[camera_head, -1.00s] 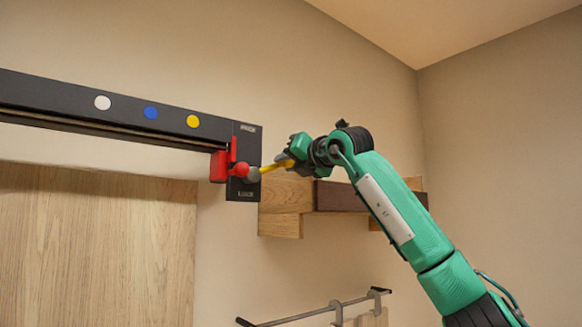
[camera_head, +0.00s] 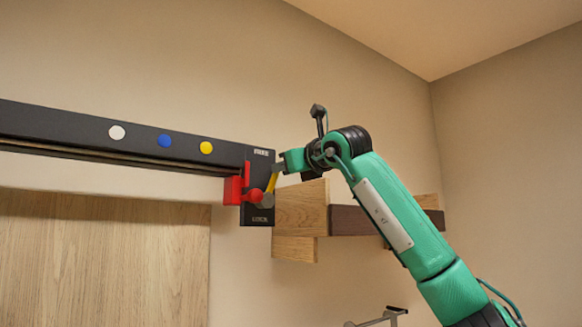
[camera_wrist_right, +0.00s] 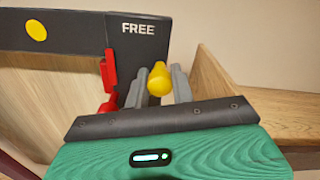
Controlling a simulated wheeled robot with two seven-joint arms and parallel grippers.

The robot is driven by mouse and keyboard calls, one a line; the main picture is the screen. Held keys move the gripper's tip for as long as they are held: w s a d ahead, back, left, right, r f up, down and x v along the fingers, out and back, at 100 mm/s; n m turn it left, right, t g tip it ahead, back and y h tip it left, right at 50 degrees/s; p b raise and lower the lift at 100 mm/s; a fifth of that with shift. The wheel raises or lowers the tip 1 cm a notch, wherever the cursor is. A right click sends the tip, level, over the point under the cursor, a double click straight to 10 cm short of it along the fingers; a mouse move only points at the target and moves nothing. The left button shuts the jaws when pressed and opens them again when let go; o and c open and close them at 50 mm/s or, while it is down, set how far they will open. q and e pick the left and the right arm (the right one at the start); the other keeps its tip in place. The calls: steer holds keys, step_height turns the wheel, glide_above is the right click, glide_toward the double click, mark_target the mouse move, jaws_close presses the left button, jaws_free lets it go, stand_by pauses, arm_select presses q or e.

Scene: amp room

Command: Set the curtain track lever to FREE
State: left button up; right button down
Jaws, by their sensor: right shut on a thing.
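The curtain track lever (camera_head: 271,183) has a yellow handle on a grey hub (camera_head: 267,201). The hub sits on a black end plate (camera_head: 261,163) with FREE printed at its top and a lower word that is hard to read. The handle points steeply up from the hub, tilted slightly right, toward the FREE end. My right gripper (camera_head: 278,168) is shut on the handle's upper end. In the right wrist view, the yellow handle (camera_wrist_right: 159,80) shows between the grey fingers (camera_wrist_right: 159,88), below the FREE label (camera_wrist_right: 138,29). The hub is hidden there. My left gripper is out of view.
A red block with a ball (camera_head: 233,190) sits just left of the hub. The black track (camera_head: 80,128) with white, blue and yellow dots runs left. A wooden shelf (camera_head: 300,207) lies right of the plate, behind my right arm. A rail (camera_head: 380,318) is below.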

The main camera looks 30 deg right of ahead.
steer(key=shift+a, duration=0.2)
steer(key=shift+n, duration=0.3)
steer(key=c, duration=1.2)
jaws_free()
steer(key=shift+w, duration=0.2)
steer(key=shift+s+d+b, duration=0.15)
steer(key=shift+s+b, duration=0.9)
steer(key=shift+s, duration=1.25)
steer(key=shift+s+d+b, duration=0.2)
steer(key=shift+s+b, duration=0.8)
steer(key=shift+s, duration=1.3)
steer(key=shift+s+d+b, duration=0.15)
steer(key=shift+s+b, duration=0.9)
steer(key=shift+s, duration=1.25)
